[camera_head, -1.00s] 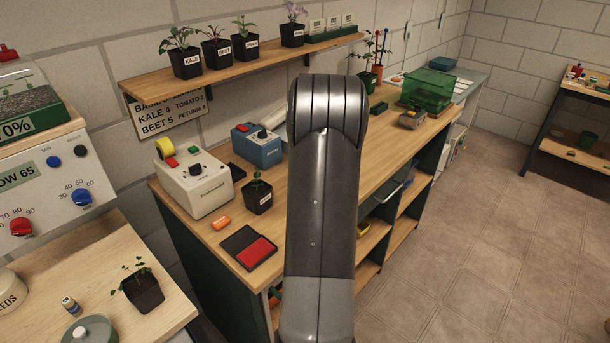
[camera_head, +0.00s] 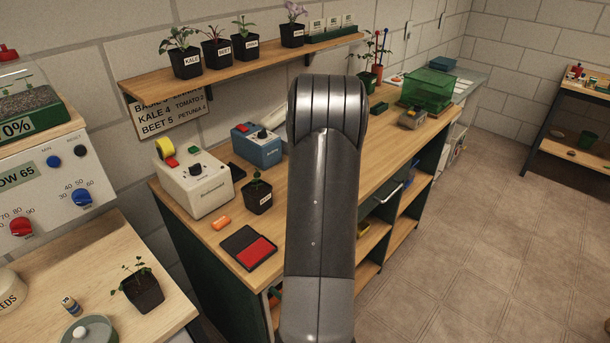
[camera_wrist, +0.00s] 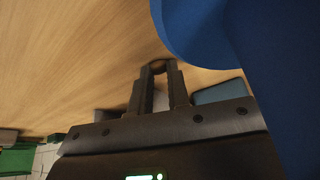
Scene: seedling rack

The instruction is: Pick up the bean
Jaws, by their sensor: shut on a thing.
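In the wrist view, my gripper (camera_wrist: 159,70) has its two dark fingers close together above a wood surface. A small dark brown thing (camera_wrist: 158,66) shows between the fingertips; it is too small and dim to tell whether it is the bean. In the head view my own arm covers the middle, and my gripper is hidden. A small seedling in a dark pot (camera_head: 258,199) with a white label stands upright on the bench; its label is too small to read surely.
A large blue shape (camera_wrist: 190,25) is close beside the fingers at right. The bench (camera_head: 222,238) holds a white instrument (camera_head: 200,190), a blue device (camera_head: 258,148), an orange piece (camera_head: 221,223) and a red-and-black pad (camera_head: 255,251). Labelled pots stand on the shelf (camera_head: 237,66).

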